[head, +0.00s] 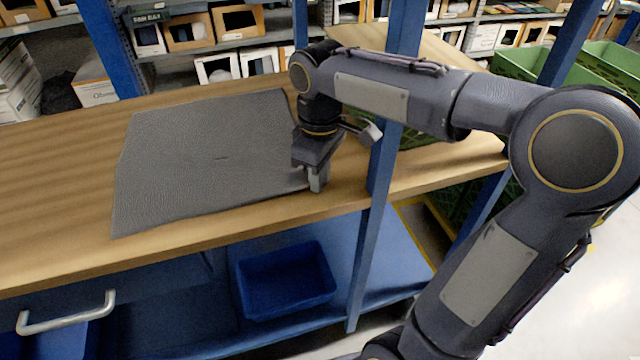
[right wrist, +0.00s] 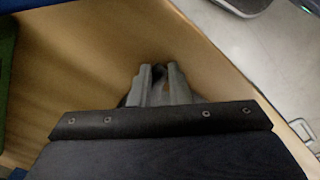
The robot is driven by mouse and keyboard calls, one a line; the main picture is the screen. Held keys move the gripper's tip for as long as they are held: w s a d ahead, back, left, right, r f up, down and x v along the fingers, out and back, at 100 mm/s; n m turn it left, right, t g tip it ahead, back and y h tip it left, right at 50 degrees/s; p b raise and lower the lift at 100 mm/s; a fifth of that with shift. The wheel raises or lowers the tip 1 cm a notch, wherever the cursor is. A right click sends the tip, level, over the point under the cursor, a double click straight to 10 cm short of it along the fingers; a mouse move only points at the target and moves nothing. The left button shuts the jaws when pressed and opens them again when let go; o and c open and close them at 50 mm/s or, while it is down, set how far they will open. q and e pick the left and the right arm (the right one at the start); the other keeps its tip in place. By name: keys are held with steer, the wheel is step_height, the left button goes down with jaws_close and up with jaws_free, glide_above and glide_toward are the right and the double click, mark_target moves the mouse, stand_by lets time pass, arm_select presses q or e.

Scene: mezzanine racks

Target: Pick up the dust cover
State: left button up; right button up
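The dust cover (head: 205,160) is a dark grey, textured sheet lying flat over the middle of the wooden bench top. My right gripper (head: 316,186) reaches down at the cover's near right corner, close to the bench's front edge. Its two fingers, also in the right wrist view (right wrist: 158,75), are close together with a dark bit of material between them. They look shut on the cover's corner, though the gripper body hides most of that spot. The rest of the cover lies on the bench. My left gripper is not in view.
A blue upright post (head: 386,140) stands just right of my right gripper, at the bench's front. A blue bin (head: 287,282) sits on the shelf below. Green crates (head: 520,62) stand at the right. The bench top (head: 50,180) left of the cover is clear.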

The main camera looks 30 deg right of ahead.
jaws_close()
step_height(320, 180, up, 48)
steer(key=p, duration=2.9)
steer(key=shift+p, duration=0.3)
